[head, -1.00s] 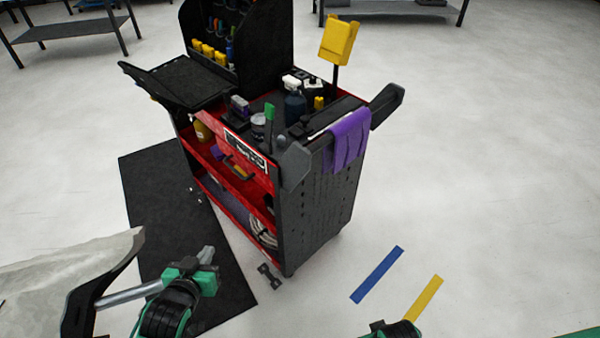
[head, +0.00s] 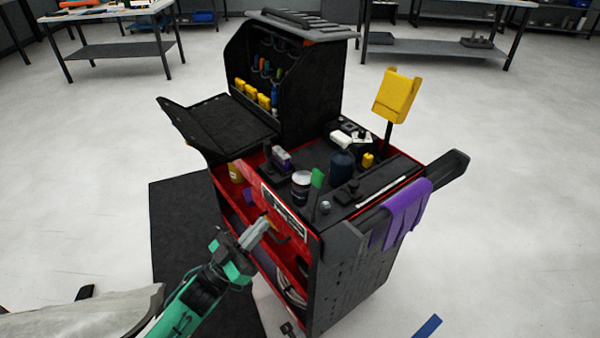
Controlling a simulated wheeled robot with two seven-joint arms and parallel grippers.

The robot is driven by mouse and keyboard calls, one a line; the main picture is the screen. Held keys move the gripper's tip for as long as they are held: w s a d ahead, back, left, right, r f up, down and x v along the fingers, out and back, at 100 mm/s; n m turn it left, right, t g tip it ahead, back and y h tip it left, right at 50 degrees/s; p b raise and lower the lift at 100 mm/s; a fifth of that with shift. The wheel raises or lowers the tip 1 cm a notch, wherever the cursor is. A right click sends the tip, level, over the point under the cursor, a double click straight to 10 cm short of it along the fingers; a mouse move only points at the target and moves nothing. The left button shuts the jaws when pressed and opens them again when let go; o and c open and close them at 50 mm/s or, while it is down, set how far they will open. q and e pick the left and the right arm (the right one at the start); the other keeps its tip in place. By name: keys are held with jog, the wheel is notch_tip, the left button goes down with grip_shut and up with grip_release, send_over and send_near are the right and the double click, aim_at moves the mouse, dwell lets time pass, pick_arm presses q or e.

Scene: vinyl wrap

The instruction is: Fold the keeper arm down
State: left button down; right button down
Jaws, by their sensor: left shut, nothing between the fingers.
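My left gripper (head: 263,224) reaches up from the lower left, its pale fingers shut and empty. In the picture its tips overlap the red front of the tool cart (head: 352,285), just below a white label plate (head: 284,210). I cannot tell whether they touch the cart. I cannot make out for certain which part is the keeper arm. A black arm-like bar (head: 445,178) juts out at the cart's right end. My right gripper is not in view.
The cart top holds a dark bottle (head: 342,172), a can (head: 301,186) and a yellow holder on a post (head: 397,95). A purple cloth (head: 401,215) hangs over its right side. A black fold-out shelf (head: 225,127) sticks out left.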

aim_at(316, 173)
pick_arm(q)
jog(key=shift+w+r+m+g+h, duration=0.1)
jog(key=shift+r+m+g+h, duration=0.1)
jog(key=shift+m+g+h, duration=0.15)
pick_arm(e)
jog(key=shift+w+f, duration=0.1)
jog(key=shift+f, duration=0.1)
